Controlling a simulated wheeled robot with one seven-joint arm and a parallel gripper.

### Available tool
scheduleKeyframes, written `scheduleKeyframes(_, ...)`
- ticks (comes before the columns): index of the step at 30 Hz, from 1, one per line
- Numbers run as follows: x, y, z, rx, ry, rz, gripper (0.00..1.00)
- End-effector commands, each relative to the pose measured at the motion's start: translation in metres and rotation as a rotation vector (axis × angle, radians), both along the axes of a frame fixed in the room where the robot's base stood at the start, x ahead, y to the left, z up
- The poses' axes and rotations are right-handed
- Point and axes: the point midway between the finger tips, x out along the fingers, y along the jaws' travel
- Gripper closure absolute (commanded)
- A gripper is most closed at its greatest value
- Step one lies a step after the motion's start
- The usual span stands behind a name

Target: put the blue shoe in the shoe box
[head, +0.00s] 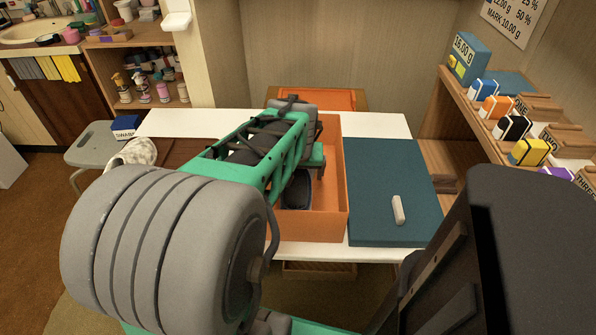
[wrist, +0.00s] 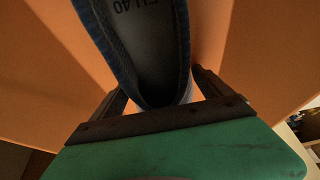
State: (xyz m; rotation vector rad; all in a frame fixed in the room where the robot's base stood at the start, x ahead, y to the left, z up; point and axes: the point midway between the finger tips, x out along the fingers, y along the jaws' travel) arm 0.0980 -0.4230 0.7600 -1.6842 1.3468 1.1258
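The orange shoe box (head: 333,205) stands open on the white table, with its inner walls showing in the wrist view (wrist: 265,50). The blue shoe (head: 297,190) is inside the box, dark blue with a grey insole and a pale sole edge. In the wrist view the shoe (wrist: 150,50) points away from me, its heel end between my fingers. My gripper (wrist: 163,90) is open around the heel, with orange gaps on both sides. In the head view my gripper (head: 312,172) is down in the box, partly hidden by my arm.
A shelf (head: 500,130) with several small boxes stands at the right. A grey stool (head: 90,145) is at the left.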

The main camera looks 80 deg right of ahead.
Motion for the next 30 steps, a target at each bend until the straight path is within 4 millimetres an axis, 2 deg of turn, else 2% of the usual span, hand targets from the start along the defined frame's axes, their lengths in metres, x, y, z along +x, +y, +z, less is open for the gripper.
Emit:
scheduleKeyframes(3,0.0,0.0,0.0,0.0,0.0,0.0,0.0)
scheduleKeyframes(10,0.0,0.0,0.001,0.0,0.0,0.0,0.0)
scheduleKeyframes(13,0.0,0.001,0.009,-0.003,-0.001,0.0,0.0)
scheduleKeyframes(17,-0.003,0.01,0.034,-0.006,0.0,-0.001,0.0)
scheduleKeyframes(24,-0.008,0.033,0.09,-0.004,0.0,0.0,0.0)
scheduleKeyframes(27,-0.009,0.04,0.106,-0.004,0.0,-0.001,0.0)
scheduleKeyframes(30,-0.01,0.044,0.113,-0.001,0.0,0.0,0.0)
